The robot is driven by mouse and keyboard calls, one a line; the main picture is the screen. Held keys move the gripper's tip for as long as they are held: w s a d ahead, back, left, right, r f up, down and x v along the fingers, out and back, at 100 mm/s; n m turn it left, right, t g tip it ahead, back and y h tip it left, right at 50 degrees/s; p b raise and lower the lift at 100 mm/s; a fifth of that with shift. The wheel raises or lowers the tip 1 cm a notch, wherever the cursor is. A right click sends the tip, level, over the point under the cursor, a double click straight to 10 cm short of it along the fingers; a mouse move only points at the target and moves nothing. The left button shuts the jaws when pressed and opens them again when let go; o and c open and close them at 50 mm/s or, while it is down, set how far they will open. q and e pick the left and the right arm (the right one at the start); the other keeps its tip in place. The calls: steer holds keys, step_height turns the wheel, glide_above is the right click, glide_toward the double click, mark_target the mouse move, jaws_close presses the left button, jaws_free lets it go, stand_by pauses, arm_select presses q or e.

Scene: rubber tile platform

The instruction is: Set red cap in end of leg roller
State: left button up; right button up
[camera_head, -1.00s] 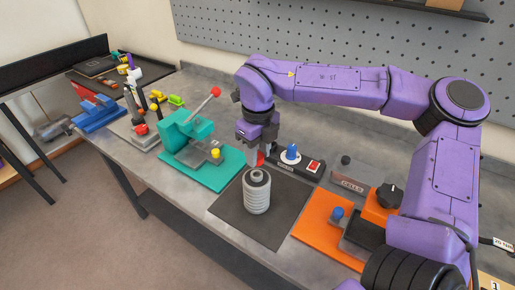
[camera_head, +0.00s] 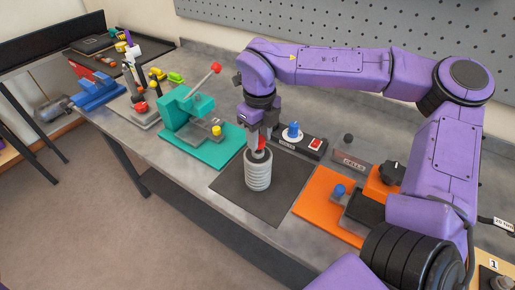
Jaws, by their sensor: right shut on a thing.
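The leg roller (camera_head: 258,173) is a grey ribbed cylinder standing upright on a dark mat (camera_head: 287,208), its dark end facing up. My right gripper (camera_head: 260,146) points down right over that end. It is shut on the small red cap (camera_head: 262,143), which shows between and beside the fingers. The cap is at or just above the roller's top; I cannot tell whether it touches or is inside the end. The fingers hide part of the cap and of the roller's opening. My left gripper is not in view.
A teal press (camera_head: 206,148) with a red-knobbed lever stands left of the mat. A black box with a blue knob and red switch (camera_head: 315,144) is behind it. An orange fixture (camera_head: 319,205) is to the right. Bare bench lies in front of the mat.

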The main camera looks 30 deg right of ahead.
steer(key=shift+f+p, duration=0.55)
steer(key=shift+f, duration=0.2)
stand_by(2.0)
steer(key=o, duration=1.2)
steer(key=shift+o, duration=0.2)
step_height(320, 180, up, 11)
steer(key=b, duration=0.1)
